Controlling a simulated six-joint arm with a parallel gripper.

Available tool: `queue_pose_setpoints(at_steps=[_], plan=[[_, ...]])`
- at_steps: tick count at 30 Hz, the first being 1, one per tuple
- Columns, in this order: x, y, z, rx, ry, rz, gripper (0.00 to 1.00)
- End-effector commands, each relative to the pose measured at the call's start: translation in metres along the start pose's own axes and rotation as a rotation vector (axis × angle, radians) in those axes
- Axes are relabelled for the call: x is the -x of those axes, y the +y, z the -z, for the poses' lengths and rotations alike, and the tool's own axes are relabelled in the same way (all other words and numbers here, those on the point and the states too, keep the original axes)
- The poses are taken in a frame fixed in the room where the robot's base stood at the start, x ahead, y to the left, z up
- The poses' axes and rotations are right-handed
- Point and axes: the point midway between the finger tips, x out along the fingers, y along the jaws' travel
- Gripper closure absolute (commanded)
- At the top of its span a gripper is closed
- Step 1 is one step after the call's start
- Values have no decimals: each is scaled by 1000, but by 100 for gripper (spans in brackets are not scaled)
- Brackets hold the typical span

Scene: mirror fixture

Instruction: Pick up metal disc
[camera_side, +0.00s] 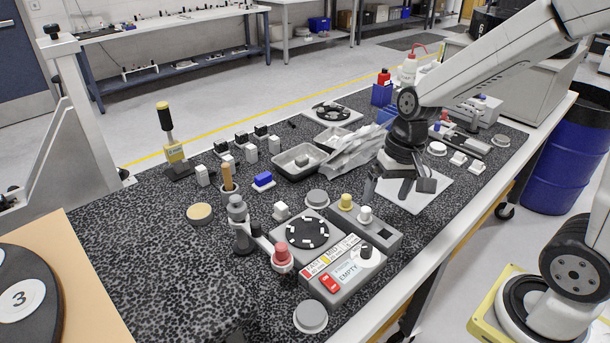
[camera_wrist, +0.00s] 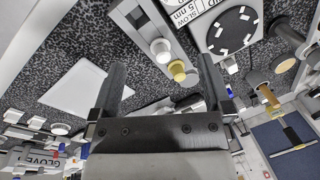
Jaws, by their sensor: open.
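Two grey, metal-looking discs lie on the speckled bench: one (camera_side: 317,198) behind the fixture box, one (camera_side: 311,317) at its front corner. I cannot tell which one is the task's metal disc. A tan disc (camera_side: 199,213) lies farther left. My gripper (camera_side: 400,188) is open and empty, pointing down above a white plate at the right of the bench, apart from the discs. In the wrist view its two dark fingers (camera_wrist: 163,64) are spread with nothing between them.
The fixture box (camera_side: 345,285) carries a dark round plate with white pieces, and a box with yellow and white knobs (camera_side: 366,213) stands beside it. A grey tray (camera_side: 299,160) and a crumpled bag (camera_side: 350,150) are left of my gripper.

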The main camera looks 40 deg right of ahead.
Motion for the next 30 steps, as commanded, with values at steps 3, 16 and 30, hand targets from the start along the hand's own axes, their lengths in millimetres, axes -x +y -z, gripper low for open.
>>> queue_pose_setpoints(at_steps=[3,16,30], plan=[[-3,-2,15,-176,-76,51,0],[-7,-12,97,-898,-455,361,0],[0,18,189,-1356,-847,728,0]])
